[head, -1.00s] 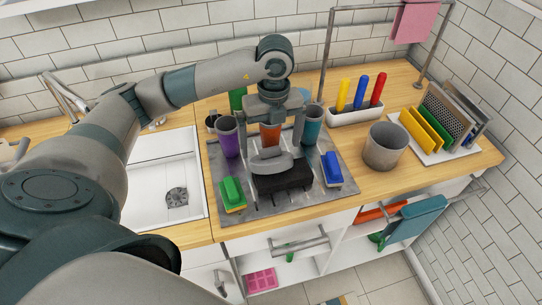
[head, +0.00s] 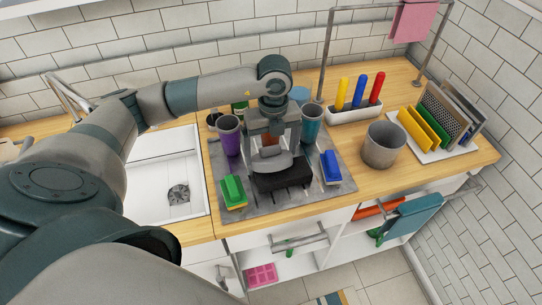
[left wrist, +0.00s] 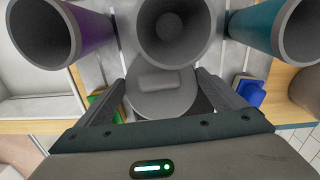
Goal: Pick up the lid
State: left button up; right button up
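The lid (head: 274,162) is a grey disc with a raised block-shaped handle. In the head view it rests tilted at a black block (head: 283,180) on the grey drain mat. It also shows in the left wrist view (left wrist: 163,101), with its handle up. My left gripper (head: 271,146) is open above it, pointing down. In the left wrist view its two fingers (left wrist: 161,82) stand apart on either side of the lid, with nothing clearly clamped. Whether they touch the rim I cannot tell. My right gripper is out of view.
An orange cup (head: 268,139) stands just behind the lid, a purple cup (head: 230,140) left, a teal cup (head: 311,125) right. Green (head: 233,190) and blue (head: 331,167) sponges flank the block. A grey pot (head: 383,145) stands right; the sink (head: 160,190) lies left.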

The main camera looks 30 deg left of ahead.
aim_at(273, 150)
pick_arm(q)
jog(key=shift+c, duration=0.2)
jog(key=shift+r+b, duration=0.6)
jog(key=shift+r, duration=0.25)
jog(key=shift+w+d+r+b, duration=0.15)
jog(key=shift+r+b, duration=0.2)
jog(key=shift+r, duration=0.25)
jog(key=shift+d+r+b, duration=0.15)
jog(key=shift+r+b, duration=0.15)
jog(key=shift+r, duration=0.3)
jog(key=w+d+r+b, duration=0.2)
jog(key=w+d+r, duration=0.1)
jog(key=d+r, duration=0.4)
jog(key=d, duration=0.3)
jog(key=shift+w+d+b, duration=0.2)
jog(key=shift+d+b, duration=0.05)
jog(key=shift+b, duration=0.05)
jog(key=shift+r, duration=0.1)
